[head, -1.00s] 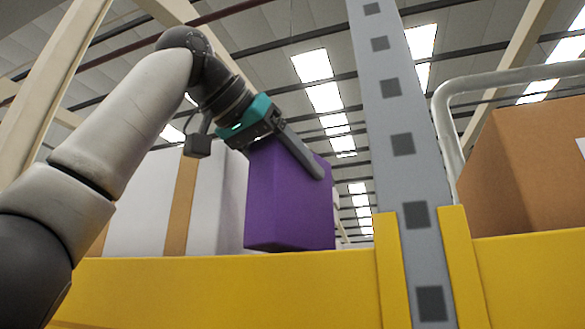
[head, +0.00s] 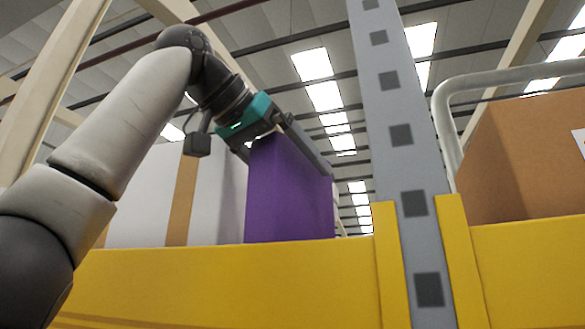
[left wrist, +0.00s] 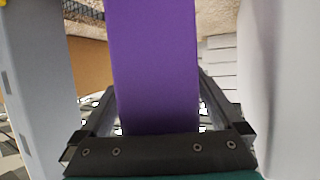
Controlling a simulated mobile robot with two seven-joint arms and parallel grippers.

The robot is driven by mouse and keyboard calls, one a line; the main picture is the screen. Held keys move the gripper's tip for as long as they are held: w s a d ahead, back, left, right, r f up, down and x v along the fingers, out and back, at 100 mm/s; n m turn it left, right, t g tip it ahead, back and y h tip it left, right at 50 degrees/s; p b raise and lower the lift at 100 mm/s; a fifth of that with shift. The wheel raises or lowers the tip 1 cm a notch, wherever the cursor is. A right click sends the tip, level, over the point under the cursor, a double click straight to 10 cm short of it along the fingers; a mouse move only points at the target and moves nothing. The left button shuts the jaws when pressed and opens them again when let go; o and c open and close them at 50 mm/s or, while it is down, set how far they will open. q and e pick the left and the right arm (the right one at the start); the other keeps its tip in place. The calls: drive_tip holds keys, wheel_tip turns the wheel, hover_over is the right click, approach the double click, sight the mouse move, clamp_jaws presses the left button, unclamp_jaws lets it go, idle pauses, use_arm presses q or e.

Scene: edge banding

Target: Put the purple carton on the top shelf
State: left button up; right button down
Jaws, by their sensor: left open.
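The purple carton (head: 290,200) stands upright behind the yellow shelf beam (head: 225,275) in the head view, its lower edge hidden by the beam. My left gripper (head: 306,150) is open at the top of the carton, one dark finger lying along its upper right edge. In the left wrist view the carton (left wrist: 155,70) is between the two spread fingers, with narrow gaps beside it near the palm. The shelf surface under the carton is hidden. My right gripper is not in view.
A white box with a tan strip (head: 145,205) stands close left of the carton. A grey upright post (head: 400,165) rises to its right. Beyond the post are a metal tube frame (head: 445,110) and a brown box (head: 525,160).

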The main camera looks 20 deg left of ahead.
use_arm(q)
drive_tip(key=v, duration=1.5)
drive_tip(key=shift+p, duration=0.35)
